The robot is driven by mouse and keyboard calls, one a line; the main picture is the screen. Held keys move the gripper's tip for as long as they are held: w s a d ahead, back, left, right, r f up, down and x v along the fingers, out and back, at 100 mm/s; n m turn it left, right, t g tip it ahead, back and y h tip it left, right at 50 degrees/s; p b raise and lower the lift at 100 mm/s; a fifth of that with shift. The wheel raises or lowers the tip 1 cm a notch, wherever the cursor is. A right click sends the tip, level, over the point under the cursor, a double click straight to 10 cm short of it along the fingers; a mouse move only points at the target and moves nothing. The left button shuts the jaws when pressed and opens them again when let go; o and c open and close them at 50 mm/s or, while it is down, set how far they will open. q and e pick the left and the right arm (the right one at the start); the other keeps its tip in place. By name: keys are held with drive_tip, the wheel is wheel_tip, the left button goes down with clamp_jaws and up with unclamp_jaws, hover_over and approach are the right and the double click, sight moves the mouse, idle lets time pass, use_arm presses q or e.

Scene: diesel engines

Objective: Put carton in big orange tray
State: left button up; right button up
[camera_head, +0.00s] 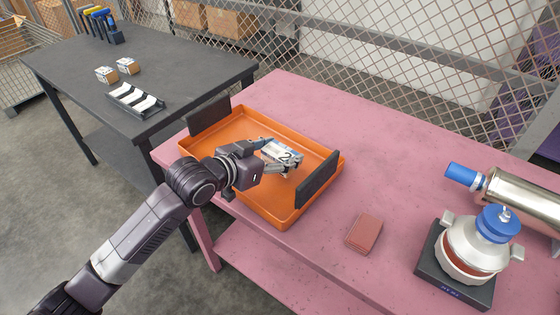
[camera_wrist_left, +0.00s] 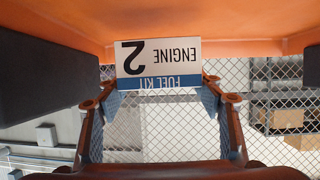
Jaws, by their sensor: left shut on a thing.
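The carton (camera_head: 284,151) is a small white box with a blue band and a large black 2. In the left wrist view the carton (camera_wrist_left: 158,62) shows upside-down print reading ENGINE 2 and FUEL KIT. My left gripper (camera_head: 278,158) is shut on the carton, with one finger at each side of it. The big orange tray (camera_head: 222,133) has dark end handles and lies on the pink table. The gripper and carton are over the tray's inside, within its outline. I cannot tell whether the carton touches the tray floor. My right gripper is not in view.
A red-brown flat block (camera_head: 364,234) lies right of the tray on the pink table (camera_head: 400,180). A silver and blue engine part on a dark base (camera_head: 455,265) stands further right. A dark table (camera_head: 180,70) at the left holds small boxes and a rack.

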use_arm(q)
drive_tip(key=shift+f, duration=1.7)
drive_tip(key=shift+f, duration=0.1)
drive_tip(key=o, duration=1.3)
drive_tip(key=v, duration=1.2)
drive_tip(key=shift+s+d, duration=0.1)
